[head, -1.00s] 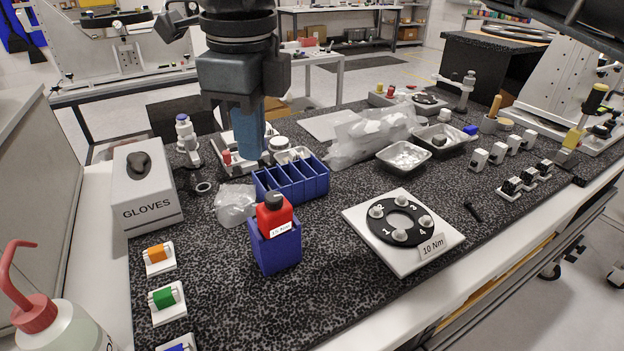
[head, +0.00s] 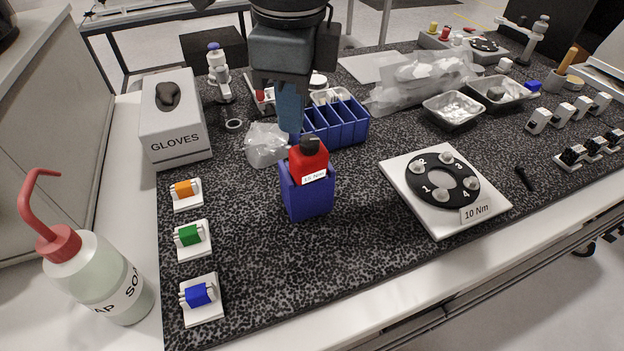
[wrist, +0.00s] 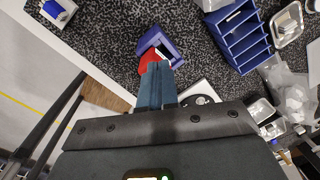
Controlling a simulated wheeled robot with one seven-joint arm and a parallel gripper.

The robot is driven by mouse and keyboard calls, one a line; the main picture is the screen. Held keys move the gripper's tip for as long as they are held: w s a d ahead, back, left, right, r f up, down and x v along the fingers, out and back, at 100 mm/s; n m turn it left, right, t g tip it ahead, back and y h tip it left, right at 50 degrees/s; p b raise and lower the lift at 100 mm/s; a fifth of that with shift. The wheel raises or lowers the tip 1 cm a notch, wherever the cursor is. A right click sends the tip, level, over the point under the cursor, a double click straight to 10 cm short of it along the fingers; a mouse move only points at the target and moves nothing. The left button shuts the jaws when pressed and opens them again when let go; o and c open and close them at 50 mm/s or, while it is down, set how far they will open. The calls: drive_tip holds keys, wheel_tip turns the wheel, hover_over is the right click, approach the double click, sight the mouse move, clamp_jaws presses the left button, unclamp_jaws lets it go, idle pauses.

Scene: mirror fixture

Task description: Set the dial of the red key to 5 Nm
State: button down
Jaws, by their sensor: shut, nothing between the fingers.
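The red key (head: 309,162) stands upright in a dark blue holder (head: 306,202) on the speckled mat. It has a black dial (head: 308,146) on top and a white label in Nm whose number is hard to read. My gripper (head: 292,128) is shut and empty, its fingers pointing down just above and behind the dial in the head view. In the wrist view, my shut fingertips (wrist: 158,66) overlap the red key (wrist: 149,58) and hide its dial. The holder (wrist: 168,44) shows around it. I cannot tell whether the fingers touch the key.
A blue compartment bin (head: 335,125) and a plastic bag (head: 265,146) lie behind the key. A white plate (head: 438,225) with a numbered black ring and a 10 Nm tag sits to the right. The glove box (head: 178,140) stands left. Mat in front of the holder is clear.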

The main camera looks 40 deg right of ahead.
sight(309, 144)
drive_tip(key=shift+f+b, duration=0.75)
drive_tip(key=shift+f, duration=0.1)
drive_tip(key=shift+s, duration=0.1)
drive_tip(key=shift+f, duration=0.15)
drive_tip(key=shift+s+d+r, duration=0.1)
drive_tip(key=shift+s+r, duration=0.1)
drive_tip(key=shift+s+a+f+b, duration=0.1)
drive_tip(key=shift+s+a+b, duration=0.25)
drive_tip(key=shift+b, duration=2.15)
drive_tip(key=shift+s+a+b, duration=0.2)
drive_tip(key=shift+a+b, duration=0.05)
drive_tip(key=shift+b, duration=1.55)
